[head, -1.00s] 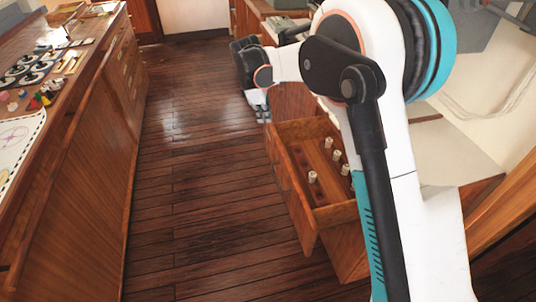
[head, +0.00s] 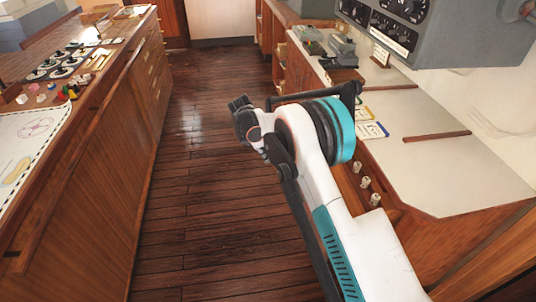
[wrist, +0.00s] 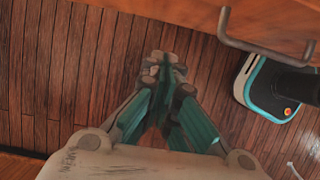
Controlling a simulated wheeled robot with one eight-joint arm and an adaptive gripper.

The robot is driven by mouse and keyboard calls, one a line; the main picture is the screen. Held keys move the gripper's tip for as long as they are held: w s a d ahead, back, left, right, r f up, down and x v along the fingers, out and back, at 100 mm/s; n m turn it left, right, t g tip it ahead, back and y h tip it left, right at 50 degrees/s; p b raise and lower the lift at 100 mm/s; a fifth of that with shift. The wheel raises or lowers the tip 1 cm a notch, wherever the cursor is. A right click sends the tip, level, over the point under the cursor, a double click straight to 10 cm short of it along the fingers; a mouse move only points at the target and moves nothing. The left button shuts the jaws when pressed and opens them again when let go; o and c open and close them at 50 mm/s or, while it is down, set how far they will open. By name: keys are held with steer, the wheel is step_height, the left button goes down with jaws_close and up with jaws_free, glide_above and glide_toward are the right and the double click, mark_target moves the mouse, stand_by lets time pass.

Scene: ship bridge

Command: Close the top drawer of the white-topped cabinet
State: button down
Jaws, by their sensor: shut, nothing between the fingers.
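The white-topped cabinet (head: 450,165) stands at the right in the head view. Its top drawer (head: 347,180) is open, with several small pale pegs (head: 364,182) inside. My arm covers most of the drawer, including its front, so how far it is out cannot be told there. In the wrist view a wooden front (wrist: 285,18) with a grey bar handle (wrist: 262,45) crosses the top right edge. My gripper (wrist: 165,62) is shut and empty, apart from the handle and to its left, over the floor.
A long wooden console (head: 85,180) with a chart and knobs runs along the left. The wooden floor (head: 190,150) between is clear.

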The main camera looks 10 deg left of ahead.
steer(key=w+d+f+b, duration=0.1)
steer(key=d+f+b, duration=0.2)
steer(key=d+f, duration=0.2)
steer(key=shift+w+d+f, duration=0.3)
steer(key=shift+w+d, duration=0.05)
steer(key=shift+d, duration=0.2)
steer(key=w+d, duration=0.2)
steer(key=d, duration=0.6)
steer(key=w+d, duration=0.3)
steer(key=d, duration=0.6)
steer(key=w+d, duration=0.2)
steer(key=d, duration=0.7)
steer(key=shift+w, duration=0.2)
